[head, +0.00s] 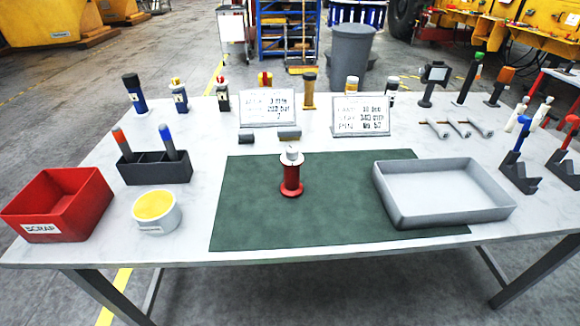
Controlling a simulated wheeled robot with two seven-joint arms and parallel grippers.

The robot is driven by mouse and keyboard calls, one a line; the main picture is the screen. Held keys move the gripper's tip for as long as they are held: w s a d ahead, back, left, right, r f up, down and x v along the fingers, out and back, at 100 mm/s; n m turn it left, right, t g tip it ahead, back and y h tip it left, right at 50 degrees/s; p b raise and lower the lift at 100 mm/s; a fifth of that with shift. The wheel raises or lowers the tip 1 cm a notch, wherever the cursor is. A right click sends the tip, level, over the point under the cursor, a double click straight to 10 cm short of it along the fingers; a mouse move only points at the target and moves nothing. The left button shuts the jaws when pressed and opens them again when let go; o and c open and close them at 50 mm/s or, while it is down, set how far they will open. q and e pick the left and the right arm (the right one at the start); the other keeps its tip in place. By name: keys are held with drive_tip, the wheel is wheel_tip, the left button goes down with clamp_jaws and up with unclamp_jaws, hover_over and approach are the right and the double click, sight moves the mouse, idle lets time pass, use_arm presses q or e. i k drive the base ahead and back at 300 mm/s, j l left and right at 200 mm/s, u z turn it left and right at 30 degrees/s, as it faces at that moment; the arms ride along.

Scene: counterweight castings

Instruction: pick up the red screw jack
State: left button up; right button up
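A red screw jack (291,179) stands upright on the dark green mat (250,215), near the middle of the table. It has a round red base, a red body and a pale grey and white top. Nothing touches it, and its whole front side shows. Neither of my grippers is in the head view.
A grey tray (440,216) sits right of the jack, partly on the mat. Left are a red scrap bin (40,228), a tub with yellow contents (155,220) and a black holder (140,172). Two sign boards (361,117) and several tools stand behind. The mat's front is clear.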

sight(292, 187)
drive_tip(key=i+l, duration=0.1)
drive_tip(key=l, duration=0.5)
drive_tip(key=i+l+u, duration=0.1)
drive_tip(key=l, duration=0.45)
drive_tip(key=i+l, duration=0.1)
drive_tip(key=l, duration=0.5)
